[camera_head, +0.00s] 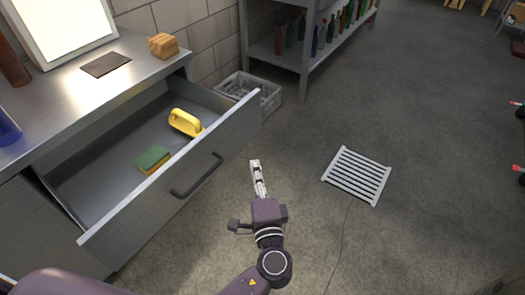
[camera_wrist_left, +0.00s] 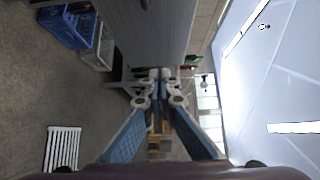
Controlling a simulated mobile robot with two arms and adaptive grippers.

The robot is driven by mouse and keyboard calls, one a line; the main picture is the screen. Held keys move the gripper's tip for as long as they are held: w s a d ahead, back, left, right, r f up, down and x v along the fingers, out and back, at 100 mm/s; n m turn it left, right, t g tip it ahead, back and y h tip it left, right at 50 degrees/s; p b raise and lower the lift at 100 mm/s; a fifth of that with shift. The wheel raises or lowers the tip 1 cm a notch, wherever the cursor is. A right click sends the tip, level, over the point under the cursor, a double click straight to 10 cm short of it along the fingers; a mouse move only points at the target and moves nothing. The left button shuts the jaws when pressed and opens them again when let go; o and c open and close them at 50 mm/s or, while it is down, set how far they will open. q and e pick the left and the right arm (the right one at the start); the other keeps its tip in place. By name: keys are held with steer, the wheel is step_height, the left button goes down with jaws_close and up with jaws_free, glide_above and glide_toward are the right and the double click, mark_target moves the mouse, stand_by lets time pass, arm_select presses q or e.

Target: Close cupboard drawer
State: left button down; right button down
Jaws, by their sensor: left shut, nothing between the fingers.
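The cupboard drawer (camera_head: 190,163) stands pulled far out of the grey cupboard (camera_head: 50,215) at the left of the head view. Its front carries a dark bar handle (camera_head: 197,175). Inside lie a green and yellow sponge (camera_head: 153,159) and a yellow handled tool (camera_head: 186,122). My left gripper (camera_head: 255,165) is shut and empty, to the right of the drawer front and apart from the handle in the head view. In the left wrist view the shut fingers (camera_wrist_left: 160,75) point toward a grey panel (camera_wrist_left: 150,30). My right gripper is not in view.
A slatted white grate (camera_head: 357,175) with a cable lies on the floor at right. A grey crate (camera_head: 248,92) stands behind the drawer, beside a shelf with bottles (camera_head: 307,40). A wooden block (camera_head: 163,45) sits on the countertop (camera_head: 85,85). Open floor lies right of the drawer.

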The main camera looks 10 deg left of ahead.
arm_select(q)
glide_toward(237, 126)
steer(key=w+d, duration=0.2)
steer(key=w, duration=0.1)
steer(key=w+a, duration=0.1)
steer(key=w+a+p, duration=0.1)
steer(key=a, duration=0.1)
steer(key=shift+a, duration=0.2)
steer(key=shift+w+a, duration=0.2)
steer(key=shift+a, duration=0.15)
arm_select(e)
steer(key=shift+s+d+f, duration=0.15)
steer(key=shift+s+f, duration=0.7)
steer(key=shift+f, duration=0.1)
arm_select(q)
steer(key=shift+a, duration=0.1)
